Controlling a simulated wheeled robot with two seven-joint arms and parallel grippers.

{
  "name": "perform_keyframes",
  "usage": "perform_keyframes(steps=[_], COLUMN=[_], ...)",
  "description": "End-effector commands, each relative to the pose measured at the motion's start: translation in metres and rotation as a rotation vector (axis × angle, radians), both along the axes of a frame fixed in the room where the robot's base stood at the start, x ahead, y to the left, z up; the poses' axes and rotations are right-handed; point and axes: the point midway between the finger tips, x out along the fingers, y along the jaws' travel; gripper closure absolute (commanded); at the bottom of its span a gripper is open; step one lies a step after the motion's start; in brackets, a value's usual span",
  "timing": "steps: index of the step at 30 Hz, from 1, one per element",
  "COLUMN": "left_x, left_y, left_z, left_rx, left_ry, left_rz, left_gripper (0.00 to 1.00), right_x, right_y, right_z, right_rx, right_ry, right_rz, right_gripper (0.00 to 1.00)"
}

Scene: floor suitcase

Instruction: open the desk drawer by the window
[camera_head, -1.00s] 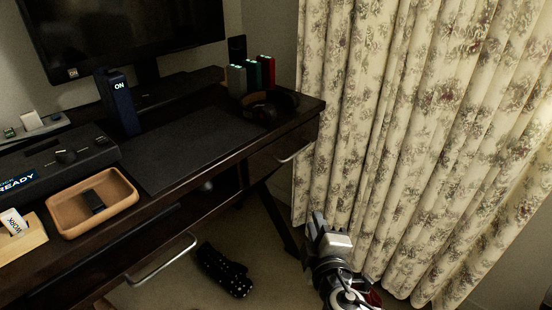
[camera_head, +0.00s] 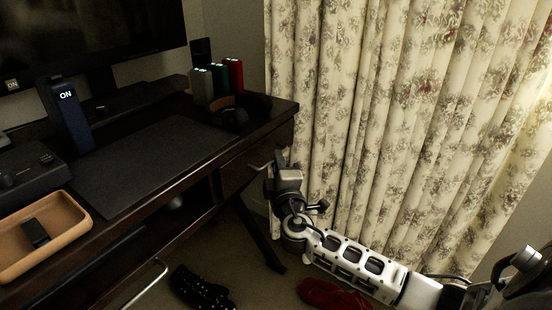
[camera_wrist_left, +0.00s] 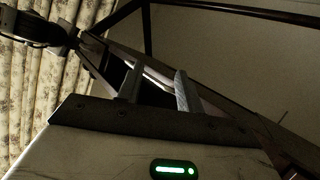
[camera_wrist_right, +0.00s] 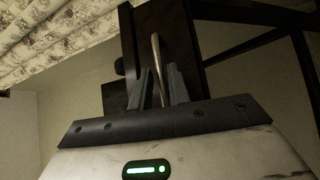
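The desk drawer by the window curtain has a dark front (camera_head: 236,172) at the right end of the desk and looks shut. Its thin metal handle (camera_head: 260,166) is partly hidden by my right gripper (camera_head: 277,165), which is right at it. In the right wrist view, the handle bar (camera_wrist_right: 157,55) runs between the two fingers of my right gripper (camera_wrist_right: 161,84). The fingers stand apart with gaps beside the bar. My left gripper (camera_wrist_left: 156,82) is outside the head view; its fingers are apart and empty, under dark desk framework.
The desk top holds a black mat (camera_head: 150,165), a tan tray (camera_head: 45,235) and a blue ON box (camera_head: 68,115). Another drawer handle (camera_head: 145,285) is at lower left. The floral curtain (camera_head: 380,120) hangs close behind my right arm. Dark and red items lie on the floor.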

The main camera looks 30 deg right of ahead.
Motion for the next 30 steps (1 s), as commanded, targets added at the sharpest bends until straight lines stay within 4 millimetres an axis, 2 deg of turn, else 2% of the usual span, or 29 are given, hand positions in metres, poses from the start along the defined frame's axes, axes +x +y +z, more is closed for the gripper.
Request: perform_keyframes(steps=[6, 16, 17, 18, 19, 30], left_x=[0.0, -0.001, -0.001, -0.001, -0.001, -0.001], left_y=[-0.001, -0.001, -0.001, -0.001, -0.001, -0.001], left_z=[0.0, 0.002, 0.002, 0.002, 0.002, 0.0], left_rx=[-0.005, -0.008, -0.008, -0.008, -0.009, -0.012], left_ry=[-0.009, -0.014, -0.014, -0.014, -0.013, -0.019], left_rz=[-0.001, -0.001, -0.001, -0.001, -0.001, -0.001], left_gripper=[0.64, 0.64, 0.64, 0.64, 0.64, 0.64], right_x=[0.021, 0.024, 0.024, 0.024, 0.024, 0.029], right_y=[-0.009, -0.01, -0.01, -0.01, -0.01, -0.003], right_z=[0.003, 0.003, 0.003, 0.003, 0.003, 0.002], right_rx=[0.0, 0.0, 0.0, 0.0, 0.0, 0.002], right_ry=[0.0, 0.001, 0.001, 0.001, 0.001, -0.001], right_rz=[0.001, 0.001, 0.001, 0.001, 0.001, 0.019], right_gripper=[0.82, 0.82, 0.85, 0.96, 1.0, 1.0])
